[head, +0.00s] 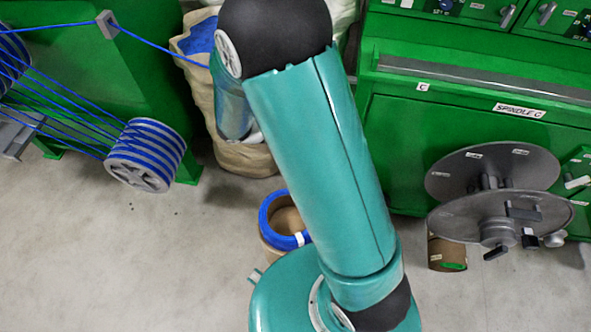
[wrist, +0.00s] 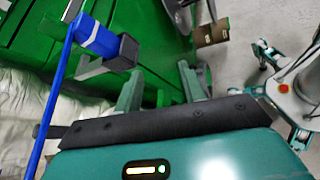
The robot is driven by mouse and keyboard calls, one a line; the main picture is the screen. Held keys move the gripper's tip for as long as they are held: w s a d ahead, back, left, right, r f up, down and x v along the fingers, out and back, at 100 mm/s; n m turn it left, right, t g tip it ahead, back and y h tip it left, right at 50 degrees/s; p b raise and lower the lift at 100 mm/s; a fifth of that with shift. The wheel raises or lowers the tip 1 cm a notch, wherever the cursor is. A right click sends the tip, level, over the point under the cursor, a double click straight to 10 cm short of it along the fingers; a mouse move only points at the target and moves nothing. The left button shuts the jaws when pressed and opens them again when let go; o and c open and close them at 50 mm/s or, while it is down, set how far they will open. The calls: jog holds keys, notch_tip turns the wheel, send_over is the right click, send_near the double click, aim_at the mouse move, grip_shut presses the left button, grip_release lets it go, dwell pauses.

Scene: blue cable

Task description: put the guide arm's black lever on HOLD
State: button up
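In the wrist view a blue block (wrist: 97,36) with small white markings sits on a grey bracket against the green machine. A black block-shaped end (wrist: 127,50), which may be the guide arm's lever, is beside it. I cannot read HOLD on any label. My gripper (wrist: 160,88) shows its two green fingers apart with nothing between them. The black piece is just beyond the left finger; I cannot tell whether they touch. In the head view my arm hides the gripper and this part of the machine.
Blue cable (wrist: 58,95) runs down the left of the wrist view. In the head view, a blue-wound drum (head: 147,155) stands left, a sack (head: 240,150) and blue coil (head: 283,220) behind my arm, and a grey reel (head: 493,190) at right by the SPINDLE C cabinet. Floor at lower left is clear.

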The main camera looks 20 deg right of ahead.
jog(key=w+a+f+n+t+h, duration=0.1)
jog(key=w+a+f+n+t, duration=0.1)
jog(key=f+n+t, duration=0.85)
jog(key=w+a+f+n+t+h, duration=0.1)
jog(key=w+a+f+n+t, duration=0.15)
jog(key=f+n, duration=0.85)
jog(key=s+a+f+n+t+y, duration=0.1)
jog(key=s+f+t+y, duration=0.1)
jog(key=f, duration=0.5)
jog(key=s+a+f+n+t+y, duration=0.1)
jog(key=s+f+t+y, duration=0.15)
jog(key=f, duration=0.45)
jog(key=shift+g, duration=0.25)
jog(key=x, duration=1.4)
jog(key=shift+d, duration=0.1)
jog(key=shift+c, duration=0.2)
grip_shut()
